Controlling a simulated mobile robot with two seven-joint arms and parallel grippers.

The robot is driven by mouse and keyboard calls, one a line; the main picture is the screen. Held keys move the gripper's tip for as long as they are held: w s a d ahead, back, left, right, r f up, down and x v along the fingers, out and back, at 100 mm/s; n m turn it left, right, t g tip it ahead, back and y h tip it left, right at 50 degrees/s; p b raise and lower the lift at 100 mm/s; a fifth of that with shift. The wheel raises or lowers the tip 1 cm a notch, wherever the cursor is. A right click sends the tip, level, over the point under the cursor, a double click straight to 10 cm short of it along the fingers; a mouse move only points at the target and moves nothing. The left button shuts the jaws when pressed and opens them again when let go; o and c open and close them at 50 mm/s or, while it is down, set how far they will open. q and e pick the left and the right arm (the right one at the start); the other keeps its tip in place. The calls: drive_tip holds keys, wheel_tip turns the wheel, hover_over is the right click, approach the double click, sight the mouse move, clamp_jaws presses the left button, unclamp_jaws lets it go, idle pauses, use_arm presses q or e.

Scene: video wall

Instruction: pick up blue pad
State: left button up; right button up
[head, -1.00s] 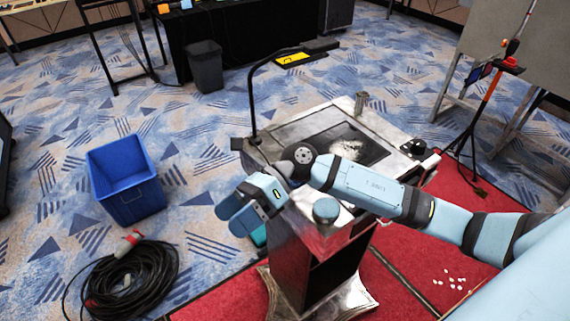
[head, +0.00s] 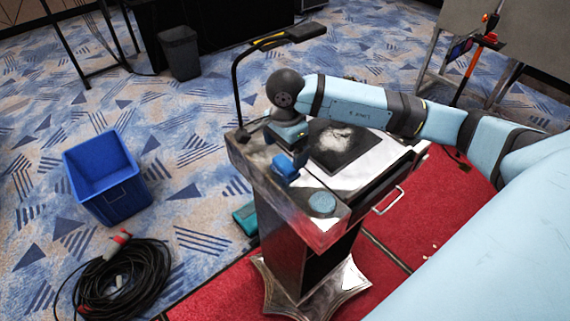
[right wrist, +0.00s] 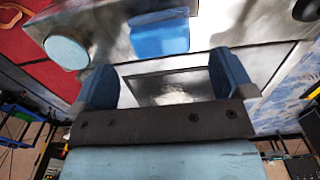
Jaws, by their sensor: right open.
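The blue pad (head: 286,168) sits on the left front part of the top of a silver lectern (head: 290,205). In the right wrist view the blue pad (right wrist: 160,40) is a bright blue block just beyond the fingertips. My right gripper (head: 290,145) is close over the lectern top, right behind the pad, and its fingers partly blend with it in the head view. In the right wrist view my right gripper (right wrist: 161,62) is open with nothing between its fingers. The pad looks apart from both fingers. My left gripper is not in view.
A light blue round piece (head: 322,203) sits on the lectern near the pad. A dark panel (head: 345,148) and a thin black lamp (head: 237,85) are also on it. A blue bin (head: 108,180), coiled cable (head: 120,280) and teal box (head: 246,218) are on the floor.

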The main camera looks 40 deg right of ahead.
sight(285, 162)
wheel_tip(285, 162, down, 6)
drive_tip(key=shift+r+p, duration=0.25)
drive_tip(key=shift+p, duration=0.8)
drive_tip(key=shift+f, duration=0.3)
drive_tip(key=c, duration=0.8)
